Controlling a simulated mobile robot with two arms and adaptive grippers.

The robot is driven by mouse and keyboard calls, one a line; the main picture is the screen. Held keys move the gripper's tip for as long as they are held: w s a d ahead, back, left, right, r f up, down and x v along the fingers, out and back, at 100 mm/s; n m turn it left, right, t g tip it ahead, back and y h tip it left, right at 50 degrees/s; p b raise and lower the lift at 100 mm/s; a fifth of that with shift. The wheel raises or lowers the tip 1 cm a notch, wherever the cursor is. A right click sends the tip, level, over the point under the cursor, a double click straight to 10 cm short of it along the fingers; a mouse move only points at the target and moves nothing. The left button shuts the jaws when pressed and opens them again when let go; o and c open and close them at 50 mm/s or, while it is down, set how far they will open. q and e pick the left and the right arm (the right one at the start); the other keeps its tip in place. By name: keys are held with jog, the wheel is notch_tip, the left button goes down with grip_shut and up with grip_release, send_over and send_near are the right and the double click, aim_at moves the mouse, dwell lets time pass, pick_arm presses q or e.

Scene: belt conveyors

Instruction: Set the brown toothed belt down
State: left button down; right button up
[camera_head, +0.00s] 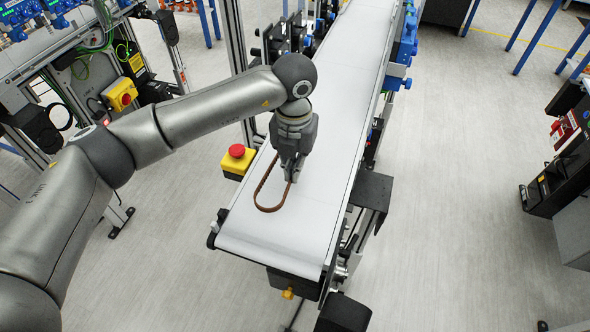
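The brown toothed belt (268,208) is a narrow loop over the near end of the white conveyor (318,115). Its rounded near end shows in front of my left gripper; its far end is hidden behind the gripper. My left gripper (291,178) points down at the right side of the loop, and its fingertips look closed together on that strand. The loop looks to be at or just above the conveyor surface; I cannot tell whether it touches. My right gripper is not in view.
A yellow box with a red emergency button (237,157) stands beside the conveyor's left edge. A dark bracket (371,190) juts out at its right edge. Blue fittings (402,50) line the far right side. The conveyor surface around the belt is clear.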

pick_arm(q)
jog(key=shift+w+d+f, duration=0.15)
jog(key=shift+w+f, duration=0.05)
jog(key=shift+f, duration=0.1)
jog(key=shift+f+p, duration=0.9)
jog(key=shift+p, duration=0.25)
jog(key=shift+f, duration=0.55)
jog(key=shift+f, duration=0.2)
jog(key=c, duration=1.6)
grip_release()
jog(key=shift+c, duration=0.2)
jog(key=shift+r, duration=0.15)
